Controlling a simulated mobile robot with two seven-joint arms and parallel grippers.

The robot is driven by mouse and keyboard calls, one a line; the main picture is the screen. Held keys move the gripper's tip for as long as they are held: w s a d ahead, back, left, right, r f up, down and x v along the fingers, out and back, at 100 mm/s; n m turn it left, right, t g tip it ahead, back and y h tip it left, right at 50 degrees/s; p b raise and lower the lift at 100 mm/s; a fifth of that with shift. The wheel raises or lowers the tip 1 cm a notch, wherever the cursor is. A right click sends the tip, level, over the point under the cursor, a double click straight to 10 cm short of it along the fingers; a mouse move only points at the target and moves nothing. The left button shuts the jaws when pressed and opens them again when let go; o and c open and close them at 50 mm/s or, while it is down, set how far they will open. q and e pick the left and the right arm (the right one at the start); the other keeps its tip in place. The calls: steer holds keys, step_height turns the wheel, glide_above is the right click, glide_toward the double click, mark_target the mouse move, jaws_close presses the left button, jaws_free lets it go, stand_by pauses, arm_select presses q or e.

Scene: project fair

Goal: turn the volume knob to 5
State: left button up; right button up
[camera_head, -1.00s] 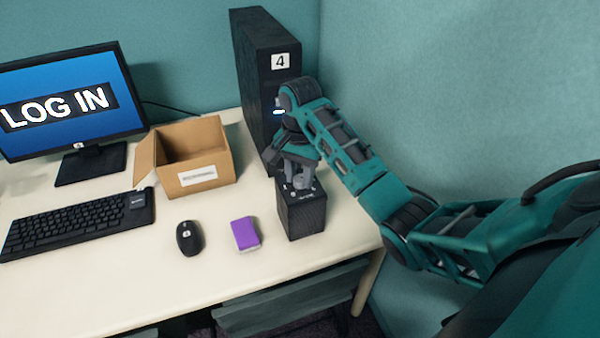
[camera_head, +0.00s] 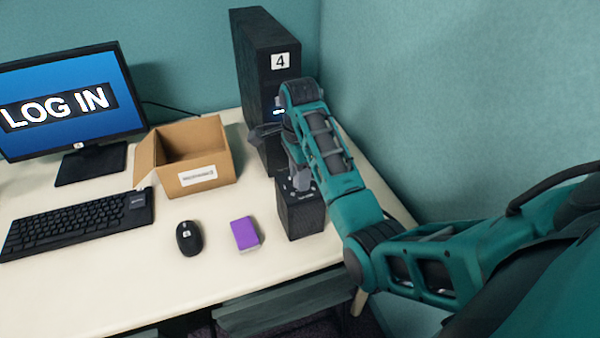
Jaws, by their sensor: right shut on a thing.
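A black box-shaped speaker (camera_head: 301,218) stands near the right end of the desk, with small white marks on its top face. My right gripper (camera_head: 299,183) points down onto the top of the speaker and is shut there. The volume knob is hidden between its fingers, so the knob's setting cannot be read. My left gripper is out of view.
A black computer tower (camera_head: 262,85) labelled 4 stands just behind the speaker. An open cardboard box (camera_head: 205,178), a purple box (camera_head: 244,234), a mouse (camera_head: 189,238), a keyboard (camera_head: 75,222) and a monitor (camera_head: 70,105) are to the left. The desk front (camera_head: 130,290) is clear.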

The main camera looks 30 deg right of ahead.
steer(key=shift+m, duration=0.3)
steer(key=o, duration=1)
steer(key=shift+o, duration=0.2)
